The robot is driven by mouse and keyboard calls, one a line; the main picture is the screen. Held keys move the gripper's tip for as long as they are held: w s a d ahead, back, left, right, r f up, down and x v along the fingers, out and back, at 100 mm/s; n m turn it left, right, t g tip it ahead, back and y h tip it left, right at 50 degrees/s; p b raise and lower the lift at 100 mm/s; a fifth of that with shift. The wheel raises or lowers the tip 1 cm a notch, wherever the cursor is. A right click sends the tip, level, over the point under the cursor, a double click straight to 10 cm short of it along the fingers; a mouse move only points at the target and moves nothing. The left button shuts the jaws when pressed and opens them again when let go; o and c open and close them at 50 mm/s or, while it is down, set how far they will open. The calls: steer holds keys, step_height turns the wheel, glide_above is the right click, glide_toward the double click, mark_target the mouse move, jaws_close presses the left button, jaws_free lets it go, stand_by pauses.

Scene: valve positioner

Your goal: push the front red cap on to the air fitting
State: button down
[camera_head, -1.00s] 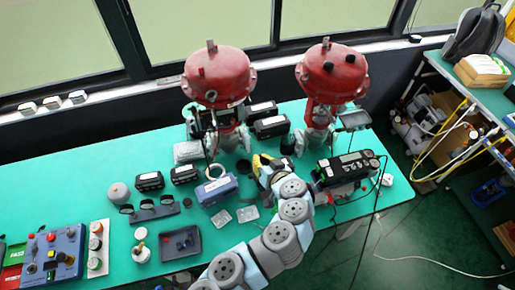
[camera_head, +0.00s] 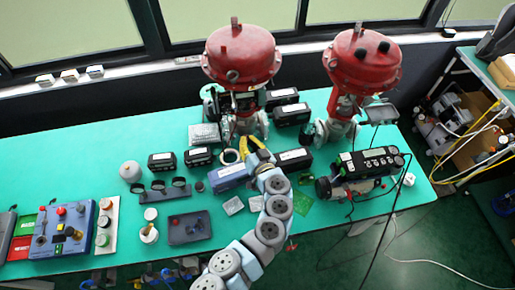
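I cannot make out the front red cap or the air fitting at this size. Two valves with large red domed actuators stand at the back of the green table, a left one (camera_head: 241,58) and a right one (camera_head: 362,62). My gripper (camera_head: 252,146), with yellow fingers, is low in front of the left valve's body (camera_head: 250,122). The fingers appear spread apart, and I see nothing between them. Whether they touch the valve cannot be told.
A black-and-green device (camera_head: 370,163) stands further right. The table's left back is clear.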

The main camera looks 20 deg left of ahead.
mark_target(235, 109)
steer(key=w+a+r+m+t+h+b, duration=0.1)
steer(key=w+a+r+t+b, duration=0.1)
steer(key=w+a+r+m+t+h+b, duration=0.1)
steer(key=w+a+r+m+t+b, duration=0.1)
steer(key=b, duration=0.1)
steer(key=shift+a+t+h, duration=0.25)
steer(key=shift+t+h, duration=0.05)
steer(key=shift+h, duration=0.1)
steer(key=shift+x, duration=0.8)
stand_by(0.4)
stand_by(0.6)
steer(key=shift+w+a+f+b, duration=0.1)
steer(key=shift+w+b, duration=0.1)
steer(key=shift+b, duration=0.35)
stand_by(1.3)
steer(key=shift+w+a, duration=0.25)
steer(key=shift+w, duration=0.2)
stand_by(0.6)
